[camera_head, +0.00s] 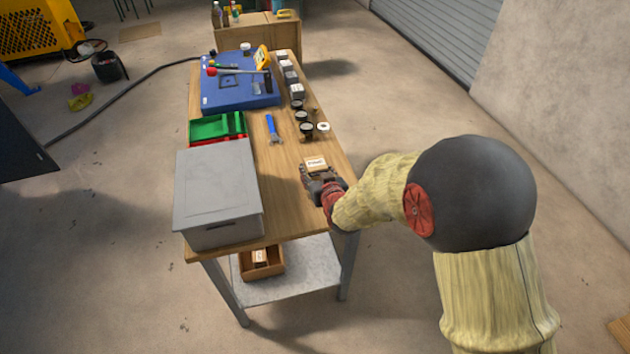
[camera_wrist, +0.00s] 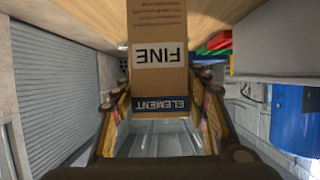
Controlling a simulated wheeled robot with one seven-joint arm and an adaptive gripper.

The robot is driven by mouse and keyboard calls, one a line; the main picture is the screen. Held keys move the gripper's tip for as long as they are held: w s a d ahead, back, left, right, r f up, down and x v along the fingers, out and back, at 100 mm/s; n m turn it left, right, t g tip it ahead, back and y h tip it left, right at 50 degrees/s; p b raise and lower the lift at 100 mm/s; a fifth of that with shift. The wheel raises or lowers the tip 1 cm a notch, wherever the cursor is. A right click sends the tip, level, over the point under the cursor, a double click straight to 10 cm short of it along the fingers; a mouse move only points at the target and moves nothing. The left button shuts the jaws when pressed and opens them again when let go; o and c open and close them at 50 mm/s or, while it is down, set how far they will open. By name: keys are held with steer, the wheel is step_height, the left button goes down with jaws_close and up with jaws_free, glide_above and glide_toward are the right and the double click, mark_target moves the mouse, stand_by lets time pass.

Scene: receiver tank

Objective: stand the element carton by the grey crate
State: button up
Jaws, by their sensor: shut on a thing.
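The element carton (camera_head: 316,163) is small and brown with a white label. In the wrist view the carton (camera_wrist: 158,80) shows a white "FINE" label and a blue "ELEMENT" band, both upside down in the picture. My gripper (camera_head: 318,177) is shut on it near the table's right edge; its fingers (camera_wrist: 160,110) flank the carton in the wrist view. I cannot tell whether the carton touches the table. The grey crate (camera_head: 212,192) is lidded and stands on the table's near left corner, apart from the carton. Its side (camera_wrist: 270,45) fills the upper right of the wrist view.
Bare wooden tabletop (camera_head: 283,195) lies between crate and carton. A blue-handled tool (camera_head: 272,128), a green bin (camera_head: 208,129), a red bin and a blue board (camera_head: 225,98) lie beyond. Dark jars (camera_head: 301,117), a white roll (camera_head: 322,127) and small boxes (camera_head: 291,77) line the right edge.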

steer(key=shift+w+a+f, duration=0.15)
steer(key=shift+w+f, duration=0.1)
steer(key=shift+f, duration=0.05)
steer(key=shift+f+b, duration=0.8)
steer(key=shift+f, duration=0.6)
steer(key=shift+f, duration=0.2)
steer(key=o, duration=1.3)
